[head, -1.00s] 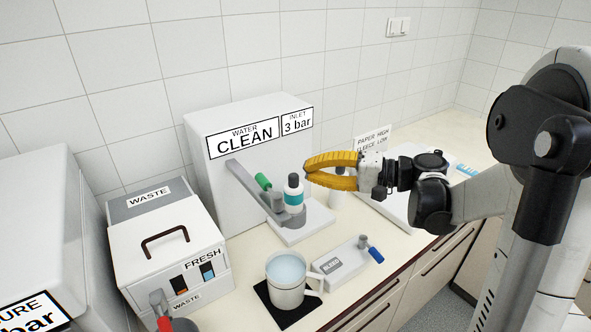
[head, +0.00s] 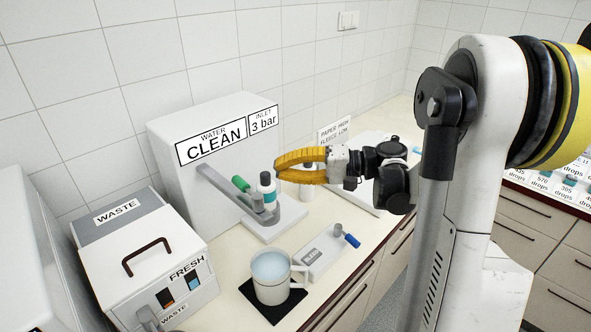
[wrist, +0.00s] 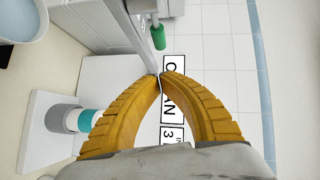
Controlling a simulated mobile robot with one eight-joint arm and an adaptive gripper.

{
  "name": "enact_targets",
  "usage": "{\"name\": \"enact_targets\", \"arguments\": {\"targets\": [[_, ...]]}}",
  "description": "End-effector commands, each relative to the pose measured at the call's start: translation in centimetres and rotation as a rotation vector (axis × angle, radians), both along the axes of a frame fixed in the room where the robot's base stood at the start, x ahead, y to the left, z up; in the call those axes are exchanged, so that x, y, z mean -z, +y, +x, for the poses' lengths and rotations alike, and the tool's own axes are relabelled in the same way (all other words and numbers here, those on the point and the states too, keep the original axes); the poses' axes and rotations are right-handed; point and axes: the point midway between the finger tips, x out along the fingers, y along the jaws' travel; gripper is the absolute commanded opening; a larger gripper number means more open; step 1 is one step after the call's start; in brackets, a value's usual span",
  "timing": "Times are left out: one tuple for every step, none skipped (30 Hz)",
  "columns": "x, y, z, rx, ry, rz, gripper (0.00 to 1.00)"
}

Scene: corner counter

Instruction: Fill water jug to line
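The water jug (head: 272,288) is a white mug-like vessel with a handle, standing on a black mat (head: 290,308). Pale blue water (head: 271,265) shows inside; I cannot make out a fill line. Part of the jug shows in the wrist view (wrist: 38,32). The white CLEAN water unit (head: 170,140) has a long grey lever (head: 222,185) and a green-tipped handle (head: 240,184). My gripper (head: 277,166) has yellow fingers with tips together, above and right of the lever. In the wrist view the tips (wrist: 161,76) meet near the grey lever; contact is unclear. Nothing shows between them.
A white bottle with a teal band (head: 266,188) stands by the unit, below my fingers. A grey box with a blue-tipped lever (head: 325,255) lies right of the jug. The WASTE/FRESH box (head: 150,265) stands left. Some bare counter shows around the jug.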

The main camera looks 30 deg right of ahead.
Motion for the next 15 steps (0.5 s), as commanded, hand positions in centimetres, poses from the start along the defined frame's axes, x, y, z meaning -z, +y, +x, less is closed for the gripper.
{"name": "enact_targets", "arguments": {"targets": [[0.3,1.0,0.5,-0.004,-0.001,0.0,0.0],[0.4,1.5,0.9,-0.003,0.0,-0.001,0.0],[0.5,2.2,1.3,-0.004,-0.001,0.0,0.0],[0.6,2.7,1.6,-0.003,0.0,-0.001,0.0],[0.7,3.2,1.9,-0.003,-0.001,0.0,0.0],[0.8,3.8,1.6,-0.002,0.0,-0.001,0.0],[0.9,4.3,1.4,-0.001,-0.001,-0.001,0.0],[1.0,4.7,1.3,-0.001,-0.001,-0.001,0.0],[1.1,5.2,1.2,-0.001,-0.001,-0.001,0.0],[1.1,5.5,1.1,-0.001,0.0,0.0,0.0],[1.2,5.7,1.1,0.0,0.0,0.0,0.0],[1.2,6.0,1.0,0.001,0.0,0.0,0.0],[1.2,6.2,1.0,0.001,0.0,0.0,0.0],[1.2,6.3,1.0,0.001,0.0,0.0,0.0],[1.3,6.5,0.9,0.001,0.0,0.0,0.0]]}}
